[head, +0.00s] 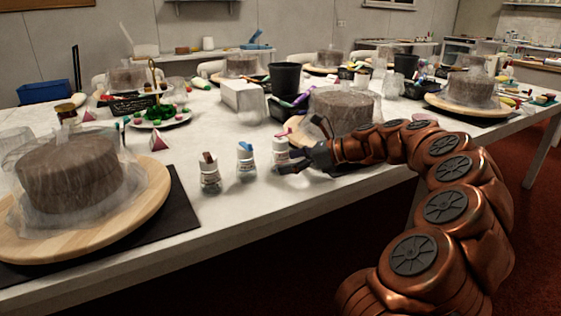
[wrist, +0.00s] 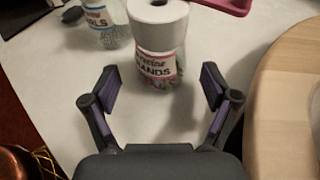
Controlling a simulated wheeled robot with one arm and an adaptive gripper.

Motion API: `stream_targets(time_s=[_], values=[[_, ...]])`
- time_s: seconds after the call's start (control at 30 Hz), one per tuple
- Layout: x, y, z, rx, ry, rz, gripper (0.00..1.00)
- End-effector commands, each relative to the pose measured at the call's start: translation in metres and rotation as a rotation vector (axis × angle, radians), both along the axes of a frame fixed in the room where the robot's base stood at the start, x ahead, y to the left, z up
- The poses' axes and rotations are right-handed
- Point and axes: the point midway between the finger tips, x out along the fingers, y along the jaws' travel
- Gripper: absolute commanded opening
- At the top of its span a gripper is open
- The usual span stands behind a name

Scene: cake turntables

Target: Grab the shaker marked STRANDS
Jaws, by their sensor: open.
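The shaker whose label ends in "ANDS" (wrist: 157,62) stands upright on the table in the wrist view, with a white top and a pink band; the start of its word is cut off from view. It matches the rightmost of three shakers (head: 280,151) in the head view, with a pink-red lid. My gripper (wrist: 158,88) is open, its two fingers on either side of the space just in front of this shaker, holding nothing. In the head view my gripper (head: 303,152) is right beside the shaker, on its right side.
A blue-lidded shaker (head: 246,161), its label ending in "RLS" in the wrist view (wrist: 101,22), stands to the left. A brown-lidded shaker (head: 210,177) is farther left. A wooden turntable (wrist: 275,110) lies close on the right. A white box (head: 243,97) stands behind.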

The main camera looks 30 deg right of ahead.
Motion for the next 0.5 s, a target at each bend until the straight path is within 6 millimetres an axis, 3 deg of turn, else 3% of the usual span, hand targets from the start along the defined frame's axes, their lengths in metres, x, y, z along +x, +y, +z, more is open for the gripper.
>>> stream_targets(time_s=[0.2,0.43,0.5], values=[[0.019,0.017,-0.013,-0.001,0.0,0.003,0.86],[0.02,0.017,-0.011,-0.002,0.0,0.002,0.86],[0.02,0.017,-0.011,-0.002,0.0,0.002,0.79]])
